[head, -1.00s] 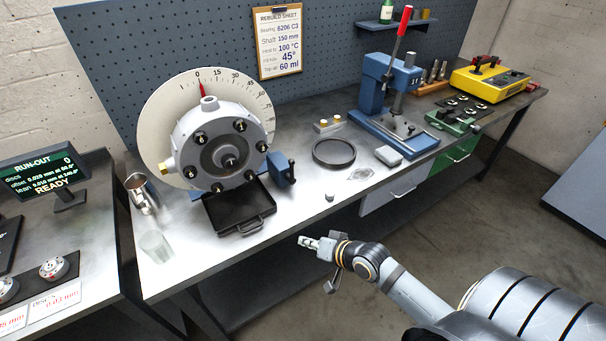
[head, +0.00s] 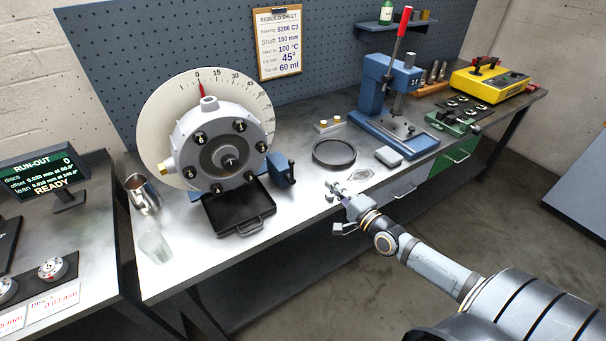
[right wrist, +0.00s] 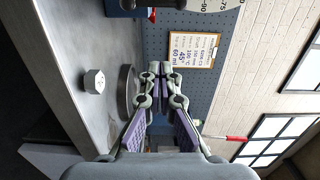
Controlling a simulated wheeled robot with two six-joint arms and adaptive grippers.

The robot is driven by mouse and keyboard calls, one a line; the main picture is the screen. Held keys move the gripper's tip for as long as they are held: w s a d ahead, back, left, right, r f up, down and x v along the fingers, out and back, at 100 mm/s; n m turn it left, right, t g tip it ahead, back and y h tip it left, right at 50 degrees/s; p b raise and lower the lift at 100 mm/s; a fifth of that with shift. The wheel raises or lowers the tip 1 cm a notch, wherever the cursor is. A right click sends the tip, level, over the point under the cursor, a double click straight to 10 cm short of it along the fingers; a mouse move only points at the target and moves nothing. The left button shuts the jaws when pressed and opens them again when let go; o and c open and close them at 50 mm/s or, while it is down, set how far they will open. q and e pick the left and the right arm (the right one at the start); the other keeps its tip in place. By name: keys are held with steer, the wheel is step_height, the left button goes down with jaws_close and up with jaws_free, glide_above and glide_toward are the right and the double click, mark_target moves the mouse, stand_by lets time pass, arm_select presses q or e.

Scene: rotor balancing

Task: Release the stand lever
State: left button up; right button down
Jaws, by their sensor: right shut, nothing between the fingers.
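The rotor housing (head: 228,147) stands on the bench in front of a round degree dial (head: 155,105). Blue at the top edge of the right wrist view may be part of this stand. My right gripper (head: 335,187) is shut and empty above the bench's front part, right of and apart from the lever. Its closed fingers also show in the right wrist view (right wrist: 160,69). My left gripper is not in view.
A black tray (head: 214,228) lies below the housing. A round dark dish (head: 334,163) is just behind my right gripper. A small nut (right wrist: 94,81) lies on the bench. A blue press (head: 374,83) with a red-handled lever stands farther right. A metal jug (head: 146,190) and glass (head: 156,246) stand left.

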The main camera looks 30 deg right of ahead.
steer(key=w+b, duration=0.1)
steer(key=w, duration=0.2)
steer(key=w+b, duration=0.2)
steer(key=w, duration=0.1)
steer(key=w+a+b, duration=0.1)
steer(key=w+b, duration=0.1)
steer(key=w, duration=0.1)
steer(key=shift+a+f, duration=0.1)
steer(key=shift+f, duration=0.2)
steer(key=a, duration=0.1)
steer(key=a+p, duration=0.1)
steer(key=a, duration=0.2)
steer(key=shift+w+r+p, duration=0.2)
steer(key=shift+r+p, duration=0.1)
steer(key=shift+p, duration=0.1)
